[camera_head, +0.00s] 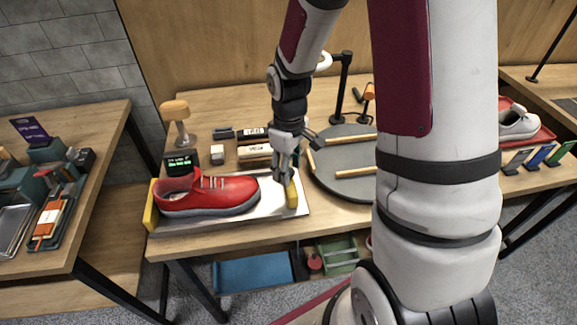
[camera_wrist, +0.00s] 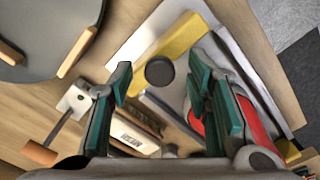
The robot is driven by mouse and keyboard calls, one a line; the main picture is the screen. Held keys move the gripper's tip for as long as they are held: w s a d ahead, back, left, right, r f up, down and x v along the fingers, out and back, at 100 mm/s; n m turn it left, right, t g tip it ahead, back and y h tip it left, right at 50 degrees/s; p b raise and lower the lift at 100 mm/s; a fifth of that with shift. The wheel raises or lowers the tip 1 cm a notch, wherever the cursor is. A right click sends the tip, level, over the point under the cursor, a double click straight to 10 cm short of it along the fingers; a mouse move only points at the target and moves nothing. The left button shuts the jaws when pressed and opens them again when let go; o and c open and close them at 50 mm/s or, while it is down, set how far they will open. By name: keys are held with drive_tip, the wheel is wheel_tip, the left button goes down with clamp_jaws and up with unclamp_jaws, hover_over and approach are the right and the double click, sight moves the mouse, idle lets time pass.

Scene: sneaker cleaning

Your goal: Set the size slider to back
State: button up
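A red sneaker (camera_head: 208,194) with a grey sole lies on a silver tray (camera_head: 240,222); part of it shows in the wrist view (camera_wrist: 257,125). A yellow bar (camera_head: 292,196) stands at the tray's right end, beside the toe, and looks like the size slider. In the wrist view the yellow bar (camera_wrist: 178,45) runs diagonally, with a dark round knob (camera_wrist: 160,71) by its edge. My gripper (camera_head: 284,180) is above this bar. Its teal fingers (camera_wrist: 158,78) are apart, with the knob showing between them and nothing held. Contact cannot be told.
A second yellow piece (camera_head: 151,212) is at the tray's left end. A round grey turntable (camera_head: 345,178) with wooden bars is close on the right. A display (camera_head: 181,162), small boxes (camera_head: 254,152) and a wooden-topped stand (camera_head: 177,118) are behind the tray.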

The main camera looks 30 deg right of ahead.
drive_tip(key=shift+r, duration=0.1)
wheel_tip(320, 180, up, 12)
idle(0.5)
idle(0.5)
drive_tip(key=s+a+r+m+t, duration=0.2)
drive_tip(key=s+r, duration=0.4)
drive_tip(key=s, duration=0.3)
drive_tip(key=s+a+r+m+t, duration=0.3)
drive_tip(key=s+r, duration=0.4)
drive_tip(key=s, duration=0.1)
drive_tip(key=shift+s+a, duration=0.3)
drive_tip(key=shift+s, duration=0.1)
drive_tip(key=shift+r, duration=0.1)
